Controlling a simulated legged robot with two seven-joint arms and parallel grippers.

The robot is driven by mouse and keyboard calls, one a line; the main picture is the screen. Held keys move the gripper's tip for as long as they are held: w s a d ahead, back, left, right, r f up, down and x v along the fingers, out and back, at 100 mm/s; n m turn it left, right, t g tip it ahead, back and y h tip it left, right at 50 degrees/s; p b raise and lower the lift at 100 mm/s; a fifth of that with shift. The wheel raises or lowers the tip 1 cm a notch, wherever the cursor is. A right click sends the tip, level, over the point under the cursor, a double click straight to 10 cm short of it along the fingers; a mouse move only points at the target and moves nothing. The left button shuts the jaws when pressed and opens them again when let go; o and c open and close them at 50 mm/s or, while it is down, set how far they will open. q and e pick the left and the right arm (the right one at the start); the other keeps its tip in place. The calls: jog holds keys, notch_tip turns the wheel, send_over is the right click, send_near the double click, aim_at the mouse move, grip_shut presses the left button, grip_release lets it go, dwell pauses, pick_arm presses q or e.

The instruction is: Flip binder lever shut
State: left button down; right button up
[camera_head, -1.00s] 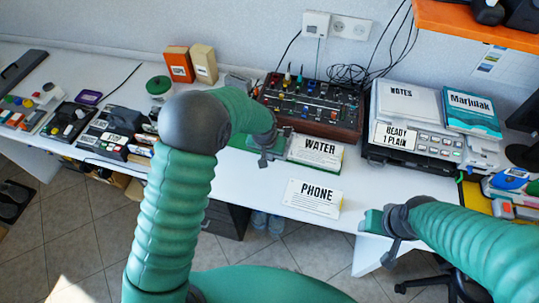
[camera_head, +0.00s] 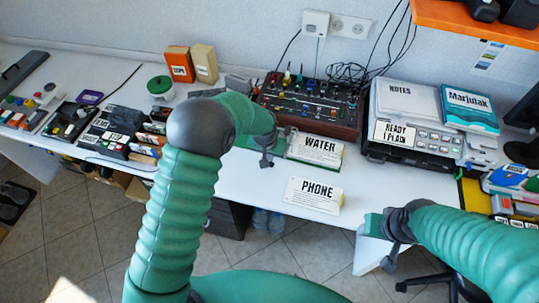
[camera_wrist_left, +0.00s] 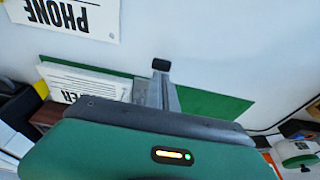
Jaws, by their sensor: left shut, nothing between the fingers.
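A green binder (camera_wrist_left: 222,103) lies flat on the white desk, with a stack of paper labelled WATER (camera_head: 316,150) on it. My left gripper (camera_head: 266,160) is shut and empty, at the left edge of the WATER stack in the head view. In the left wrist view the shut fingers (camera_wrist_left: 161,66) reach across the binder, beside the paper. A small grey metal piece by the fingers may be the lever; its position is not clear. My right gripper (camera_head: 382,240) is at the desk's front edge, away from the binder; its jaw state is unclear.
A PHONE paper stack (camera_head: 313,195) lies in front of the binder. A mixer panel (camera_head: 310,103) stands behind it. A printer (camera_head: 415,130) stands to the right. Clear desk lies left of the PHONE stack, near the front edge.

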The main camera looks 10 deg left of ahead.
pick_arm(q)
jog(key=shift+r, duration=0.15)
jog(key=shift+r+p, duration=0.35)
jog(key=shift+p, duration=0.05)
notch_tip(320, 180, up, 4)
jog(key=p, duration=0.3)
jog(key=shift+w+f, duration=0.1)
jog(key=shift+f, duration=0.05)
jog(key=s+r, duration=0.5)
jog(key=s, duration=0.3)
jog(key=shift+a+r+b, duration=0.25)
jog(key=shift+b, duration=0.2)
